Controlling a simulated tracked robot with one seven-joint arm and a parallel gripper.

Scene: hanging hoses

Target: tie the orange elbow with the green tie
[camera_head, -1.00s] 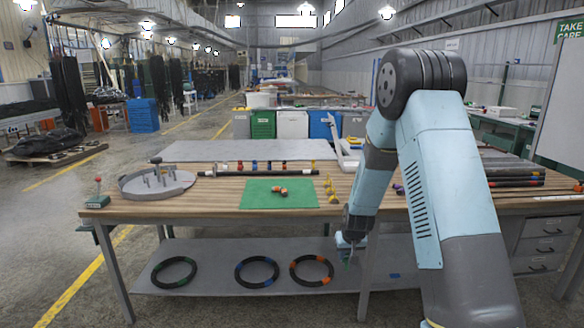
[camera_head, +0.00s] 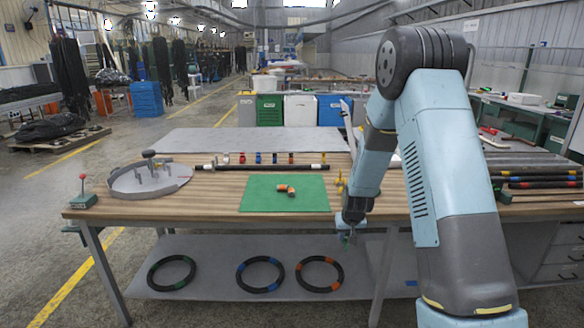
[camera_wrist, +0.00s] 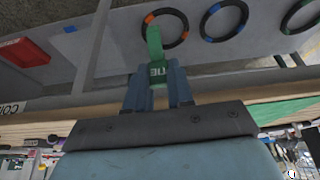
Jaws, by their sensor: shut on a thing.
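The orange elbow (camera_head: 286,190), a short orange and black piece, lies on the green mat (camera_head: 255,202) on the workbench. My gripper (camera_wrist: 157,78) is shut on the green tie (camera_wrist: 154,45). The tie sticks out beyond the fingertips in the wrist view, with its lettered green block between the fingers. In the head view my gripper (camera_head: 347,222) hangs in front of the bench's front edge, to the right of the mat and lower than it. The tie shows there only as a small green bit (camera_head: 346,239).
A long black hose (camera_head: 270,168) lies behind the mat, with several small coloured fittings behind it. A grey round fixture (camera_head: 125,185) stands at the left. Yellow pieces (camera_head: 340,186) stand right of the mat. Hose rings (camera_head: 320,274) lie on the lower shelf (camera_head: 215,258).

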